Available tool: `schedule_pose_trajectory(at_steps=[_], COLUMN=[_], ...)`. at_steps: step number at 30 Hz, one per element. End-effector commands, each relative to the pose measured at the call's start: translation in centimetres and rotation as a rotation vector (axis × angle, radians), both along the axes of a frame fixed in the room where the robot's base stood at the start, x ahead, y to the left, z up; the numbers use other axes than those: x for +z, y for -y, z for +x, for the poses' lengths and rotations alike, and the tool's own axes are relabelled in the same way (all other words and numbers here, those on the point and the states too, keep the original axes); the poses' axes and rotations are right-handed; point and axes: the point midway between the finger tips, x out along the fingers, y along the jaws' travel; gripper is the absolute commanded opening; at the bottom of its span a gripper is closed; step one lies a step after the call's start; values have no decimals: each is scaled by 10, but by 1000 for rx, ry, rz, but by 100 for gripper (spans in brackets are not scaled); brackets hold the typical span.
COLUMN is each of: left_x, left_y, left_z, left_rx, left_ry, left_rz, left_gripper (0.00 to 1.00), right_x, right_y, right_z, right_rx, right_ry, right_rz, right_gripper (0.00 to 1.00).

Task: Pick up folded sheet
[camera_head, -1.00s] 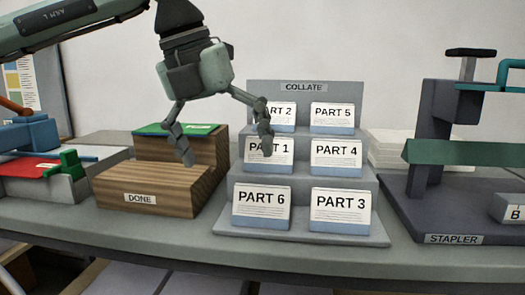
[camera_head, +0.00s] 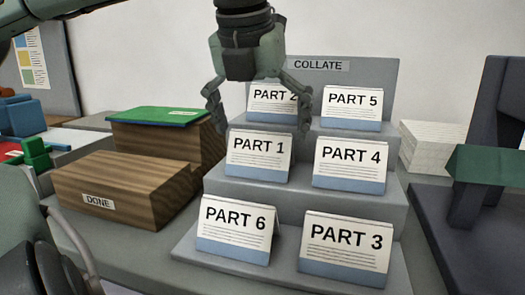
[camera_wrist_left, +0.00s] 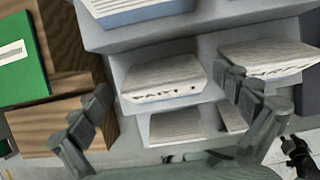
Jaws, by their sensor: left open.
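Folded white sheets with blue lower bands stand on a grey stepped COLLATE rack (camera_head: 395,75): PART 2 (camera_head: 272,100), PART 5 (camera_head: 353,105), PART 1 (camera_head: 257,156), PART 4 (camera_head: 350,163), PART 6 (camera_head: 235,228) and PART 3 (camera_head: 346,248). My left gripper (camera_head: 259,121) is open and empty, pointing down in front of PART 2 and above PART 1. Its right finger partly covers PART 2's edge.
A wooden DONE block (camera_head: 125,190) stands left of the rack, with a green folded item (camera_head: 158,115) on the higher wooden block behind. A white paper stack (camera_head: 430,148) and a dark stapler frame (camera_head: 480,215) stand on the right.

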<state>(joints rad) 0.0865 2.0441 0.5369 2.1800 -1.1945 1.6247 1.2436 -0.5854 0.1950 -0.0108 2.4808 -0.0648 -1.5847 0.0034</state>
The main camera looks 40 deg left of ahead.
Motion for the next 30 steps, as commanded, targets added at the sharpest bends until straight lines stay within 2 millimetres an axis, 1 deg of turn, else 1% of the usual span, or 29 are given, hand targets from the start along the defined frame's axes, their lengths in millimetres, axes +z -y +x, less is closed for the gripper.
schedule_pose_trajectory(at_steps=[1,3,6,9,15,24,25,30], left_x=[-10,-20,-30,-33,-33,-33,-33,-33], left_y=[0,-2,-4,-5,-5,-5,-5,-5], left_z=[2,5,9,10,11,10,11,11], left_rx=[-3,0,1,1,1,2,2,2], left_ry=[-6,-5,-3,0,1,0,0,0], left_rz=[-3,-3,-3,-2,-1,-1,-1,-1], left_gripper=[100,100,100,100,100,63,61,61], right_x=[0,0,0,0,0,0,0,0], right_y=[1,1,0,-1,-1,-1,-1,-1], right_z=[0,0,1,1,1,2,2,2], right_rx=[-1,-1,1,3,3,3,3,3], right_ry=[-2,-3,4,6,6,6,6,7], right_rz=[-1,-1,0,1,1,1,1,1], right_gripper=[40,40,40,40,40,40,40,40])
